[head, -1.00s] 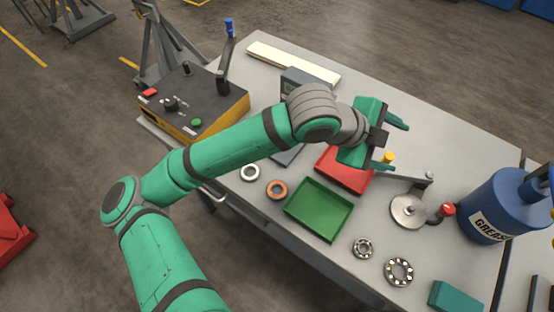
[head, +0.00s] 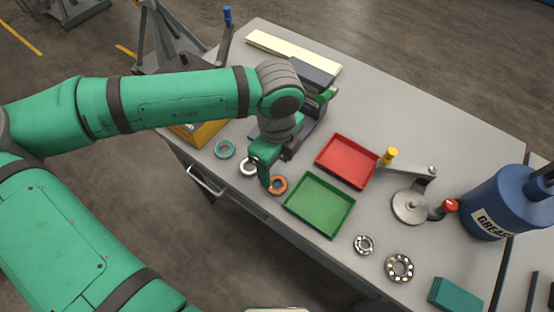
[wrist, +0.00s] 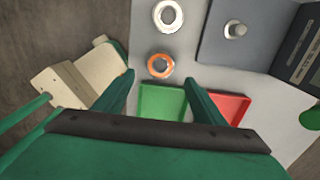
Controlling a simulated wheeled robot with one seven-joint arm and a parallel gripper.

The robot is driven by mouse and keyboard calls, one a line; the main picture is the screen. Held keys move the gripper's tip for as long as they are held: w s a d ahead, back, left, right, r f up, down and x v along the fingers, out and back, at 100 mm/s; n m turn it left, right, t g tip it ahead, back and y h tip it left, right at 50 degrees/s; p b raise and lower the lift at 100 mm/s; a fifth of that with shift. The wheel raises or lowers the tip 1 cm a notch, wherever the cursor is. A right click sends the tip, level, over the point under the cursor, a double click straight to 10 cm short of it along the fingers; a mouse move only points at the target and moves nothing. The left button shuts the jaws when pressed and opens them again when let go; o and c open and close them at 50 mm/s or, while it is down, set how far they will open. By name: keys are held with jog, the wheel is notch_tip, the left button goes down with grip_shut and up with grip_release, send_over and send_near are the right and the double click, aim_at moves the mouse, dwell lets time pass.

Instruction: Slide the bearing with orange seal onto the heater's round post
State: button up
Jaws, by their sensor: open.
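The bearing with orange seal (head: 283,186) lies flat on the grey bench, left of the green tray. It also shows whole in the wrist view (wrist: 150,66), just beyond my fingertips and roughly centred between them. My gripper (head: 267,175) points down over it, open and empty, and hides part of it in the head view. The heater (head: 312,70) is a dark grey unit with a panel. Its round post (wrist: 236,29) stands upright and bare on a grey plate in the wrist view. My arm hides the post in the head view.
A white-sealed bearing (wrist: 158,15) lies close to the orange one, with a teal one (head: 217,149) farther left. Green (head: 320,237) and red (head: 345,187) trays stand to the right. An orange-sided control box (head: 212,133) is partly behind my arm.

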aim_at(277, 186)
jog(key=shift+f, duration=4.3)
jog(key=c, duration=0.9)
jog(key=shift+r, duration=0.15)
